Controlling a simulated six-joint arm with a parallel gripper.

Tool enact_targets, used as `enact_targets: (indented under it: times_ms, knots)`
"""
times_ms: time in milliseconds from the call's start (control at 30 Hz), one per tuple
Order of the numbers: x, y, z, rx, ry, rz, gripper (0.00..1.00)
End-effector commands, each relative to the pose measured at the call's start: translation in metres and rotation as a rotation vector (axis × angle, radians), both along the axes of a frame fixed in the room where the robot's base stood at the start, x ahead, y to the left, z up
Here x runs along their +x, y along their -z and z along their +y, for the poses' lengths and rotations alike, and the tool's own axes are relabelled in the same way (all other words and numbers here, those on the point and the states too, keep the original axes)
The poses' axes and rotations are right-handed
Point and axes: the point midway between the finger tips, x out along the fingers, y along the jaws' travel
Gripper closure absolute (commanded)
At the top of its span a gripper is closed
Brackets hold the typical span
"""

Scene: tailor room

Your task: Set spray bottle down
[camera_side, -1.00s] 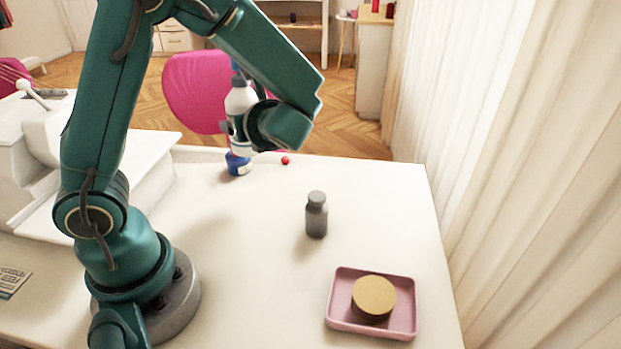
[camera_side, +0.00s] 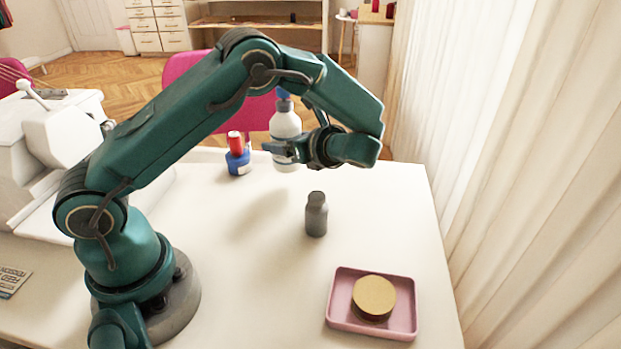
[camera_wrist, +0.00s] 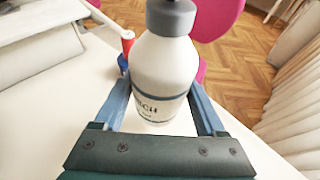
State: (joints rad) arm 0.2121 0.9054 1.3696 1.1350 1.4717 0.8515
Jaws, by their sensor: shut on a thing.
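The spray bottle (camera_side: 286,124) is white with a blue top and stands upright in my gripper (camera_side: 287,149) near the far side of the table. In the wrist view the bottle (camera_wrist: 165,75) sits between the two blue fingers of my gripper (camera_wrist: 163,108), which are shut on it. Dark lettering shows on its label band. Its base lies near the far table edge in the side view, and I cannot tell whether it touches the table (camera_side: 250,260).
A blue holder with a red top (camera_side: 237,157) stands left of the bottle. A grey bottle (camera_side: 316,214) stands nearer the camera. A pink tray (camera_side: 342,322) holds a round tan-topped tin (camera_side: 374,297) at front right. A white machine (camera_side: 50,140) is at left. The table's middle is clear.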

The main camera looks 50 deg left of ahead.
Motion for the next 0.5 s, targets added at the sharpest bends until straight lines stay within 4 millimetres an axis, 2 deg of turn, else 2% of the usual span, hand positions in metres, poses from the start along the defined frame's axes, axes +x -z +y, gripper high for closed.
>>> enact_targets:
  times_ms: [267, 500]
  knots:
    - [0.012, 0.01, -0.011, 0.002, 0.001, 0.0, 1.0]
    - [0.012, 0.04, -0.011, 0.003, 0.001, 0.003, 1.0]
